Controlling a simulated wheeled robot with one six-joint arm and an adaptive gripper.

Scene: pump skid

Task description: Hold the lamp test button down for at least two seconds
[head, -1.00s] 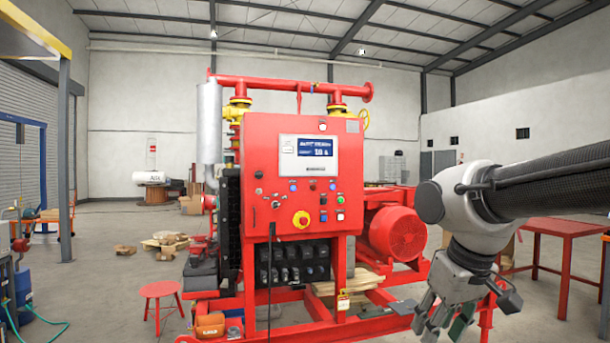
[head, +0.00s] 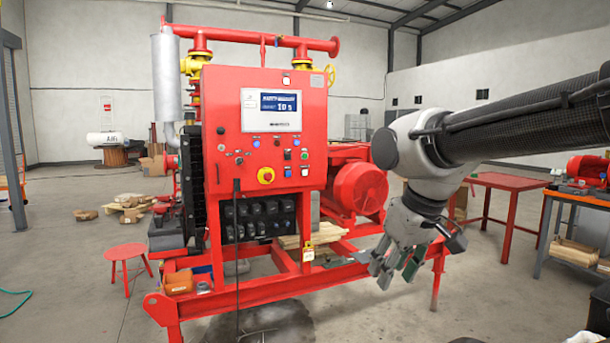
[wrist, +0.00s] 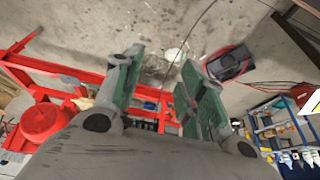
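The red control panel (head: 222,100) stands upright on the pump skid, left of centre in the head view. It carries a lit screen (head: 271,110), several small buttons and lamps (head: 277,142), and a yellow and red emergency stop knob (head: 265,175). Labels are too small to read, so I cannot tell which button is the lamp test. My gripper (head: 393,275) hangs right of the panel, pointing down and well apart from it. In the wrist view my gripper (wrist: 157,95) has its green-padded fingers spread with nothing between them. The panel face is not in the wrist view.
The red skid frame (head: 260,290) juts out low in front of the panel. A red motor (head: 360,190) sits behind, right of the panel. A red stool (head: 126,252) stands left, and a red table (head: 515,182) right. A dark cable (head: 237,255) hangs from the panel.

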